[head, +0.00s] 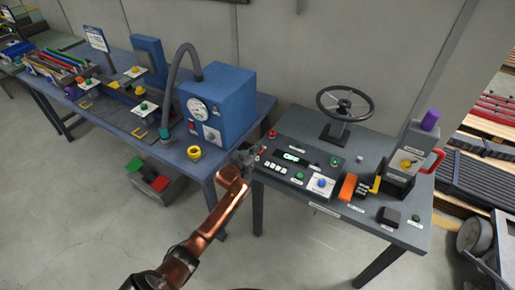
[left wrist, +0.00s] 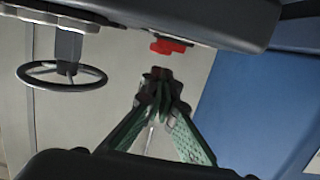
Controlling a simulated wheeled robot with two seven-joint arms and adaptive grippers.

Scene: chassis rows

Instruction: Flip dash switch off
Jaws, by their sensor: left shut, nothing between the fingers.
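The dash panel (head: 290,158) lies on the right-hand table and carries a lit green display, white keys and several knobs. A small red part (head: 263,150) at its left end, close to my gripper, may be the dash switch; its position is too small to read. My left gripper (head: 246,156) is shut and empty at the panel's left end. In the left wrist view, the shut fingertips (left wrist: 160,76) point toward a red part (left wrist: 170,46) under a dark edge, with a small gap showing in the picture. I cannot tell whether they touch anything. My right gripper is not in view.
A steering wheel (head: 345,103) stands behind the panel. A red button (head: 271,134) is just behind my gripper. A blue box (head: 217,103) with a gauge and hose stands on the left table. An orange block (head: 348,187) and a grey lever unit (head: 409,160) are at the right.

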